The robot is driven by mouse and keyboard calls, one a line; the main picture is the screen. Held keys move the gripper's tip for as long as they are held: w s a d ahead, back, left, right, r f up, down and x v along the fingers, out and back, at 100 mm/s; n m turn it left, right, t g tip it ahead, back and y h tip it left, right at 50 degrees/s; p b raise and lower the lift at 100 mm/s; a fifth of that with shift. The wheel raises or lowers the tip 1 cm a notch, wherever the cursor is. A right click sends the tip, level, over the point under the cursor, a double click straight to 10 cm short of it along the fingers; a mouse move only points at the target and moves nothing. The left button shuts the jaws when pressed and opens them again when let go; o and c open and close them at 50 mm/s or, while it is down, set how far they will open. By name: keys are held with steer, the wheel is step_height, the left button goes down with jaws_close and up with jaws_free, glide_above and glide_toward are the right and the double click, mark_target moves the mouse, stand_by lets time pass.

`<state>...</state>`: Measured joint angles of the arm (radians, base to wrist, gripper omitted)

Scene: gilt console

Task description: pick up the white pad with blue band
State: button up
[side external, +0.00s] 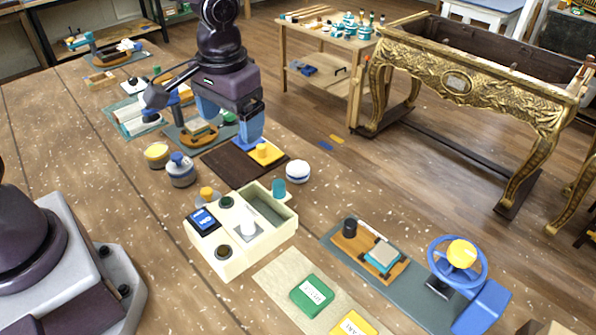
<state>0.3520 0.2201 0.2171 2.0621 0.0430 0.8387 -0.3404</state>
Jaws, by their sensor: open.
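The white pad with blue band (297,171) is a small round piece on the wooden bench top, just right of the dark brown board, near the bench's edge. My gripper (227,132) points down above the far part of the dark board, left of and beyond the pad. Its blue fingers are spread apart, with nothing visible held between them. The pad stands clear of my gripper and is fully in view.
The dark board (224,169) bears a yellow block (265,152) near my gripper. A cream compartment box (243,259) stands in front of the pad.

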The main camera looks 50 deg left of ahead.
steer(key=w+d+f+n+y, duration=0.1)
steer(key=w+f+n+y, duration=0.25)
steer(key=w+f, duration=0.6)
steer(key=n+t, duration=0.2)
steer(key=n, duration=0.5)
glide_toward(298, 166)
steer(key=shift+h, duration=0.25)
steer(key=x, duration=1)
steer(key=shift+a+f, duration=0.2)
steer(key=shift+a, duration=0.05)
steer(key=c, duration=1)
steer(key=shift+r, duration=0.1)
